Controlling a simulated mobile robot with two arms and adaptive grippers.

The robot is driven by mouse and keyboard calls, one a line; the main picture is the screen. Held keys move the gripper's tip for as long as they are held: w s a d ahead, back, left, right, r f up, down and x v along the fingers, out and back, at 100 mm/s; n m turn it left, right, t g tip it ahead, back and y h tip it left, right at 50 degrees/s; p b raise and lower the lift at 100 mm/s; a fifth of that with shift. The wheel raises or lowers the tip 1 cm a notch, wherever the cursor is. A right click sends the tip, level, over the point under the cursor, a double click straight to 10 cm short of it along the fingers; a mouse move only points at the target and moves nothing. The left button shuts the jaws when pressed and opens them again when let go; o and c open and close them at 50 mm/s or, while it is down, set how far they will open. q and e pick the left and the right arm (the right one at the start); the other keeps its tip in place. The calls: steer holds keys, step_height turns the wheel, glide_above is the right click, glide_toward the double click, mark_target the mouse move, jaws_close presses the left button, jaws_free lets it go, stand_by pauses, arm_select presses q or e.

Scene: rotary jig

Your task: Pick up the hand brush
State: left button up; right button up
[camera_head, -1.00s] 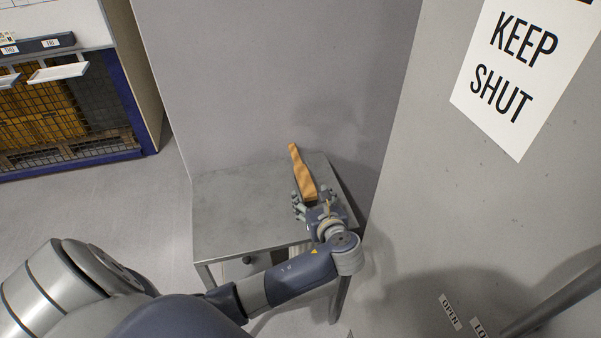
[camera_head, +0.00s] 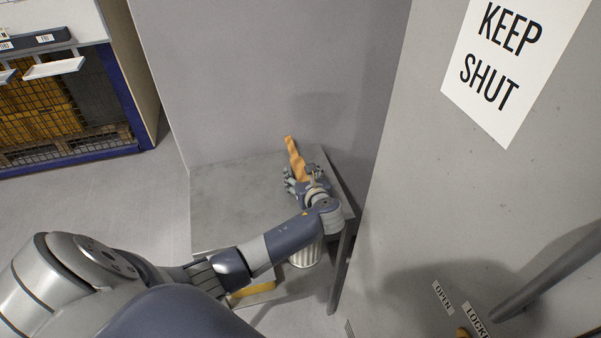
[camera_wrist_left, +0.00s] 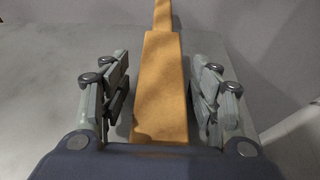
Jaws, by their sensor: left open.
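In the left wrist view the brush (camera_wrist_left: 161,85) lies between the two open fingers of my left gripper (camera_wrist_left: 163,90), with a gap on each side. The brush's near end is hidden by the gripper's palm. Bristles do not show. My right gripper is not in view.
Grey walls stand close behind and right of the table. A white KEEP SHUT sign (camera_head: 506,60) is on the right panel, with a bar handle (camera_head: 545,285) lower down. A ribbed light bin (camera_head: 305,256) and a yellow object (camera_head: 252,291) are below the table. The table's left side is clear.

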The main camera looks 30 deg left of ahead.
arm_select(q)
steer(key=shift+d, duration=0.1)
steer(key=c, duration=1.2)
steer(key=shift+r, duration=0.1)
jaws_close()
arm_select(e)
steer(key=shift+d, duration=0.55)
